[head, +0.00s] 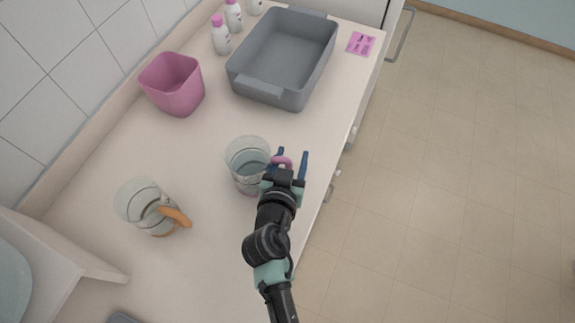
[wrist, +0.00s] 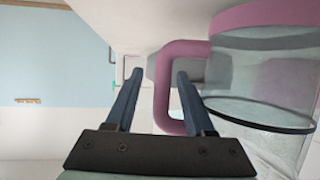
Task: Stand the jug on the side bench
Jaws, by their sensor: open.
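A clear jug (head: 247,172) with a pink handle (head: 283,162) stands upright on the bench near its right edge. In the wrist view the jug (wrist: 262,85) fills the right side, with a pink band and a dark ring. Its pink handle (wrist: 160,110) shows between my fingers. My gripper (head: 292,153) is open, its two blue fingers on either side of the handle and not closed on it. The gripper also shows in the wrist view (wrist: 156,72). A second clear jug (head: 138,200) with an orange handle (head: 174,215) stands farther left.
A grey tray (head: 236,84) and a pink tub (head: 174,88) stand farther back on the bench (head: 130,150). Several pink-capped bottles (head: 220,38) stand by the tiled wall. A pink card (head: 360,43) lies near the right edge. The floor (head: 450,170) at right is clear.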

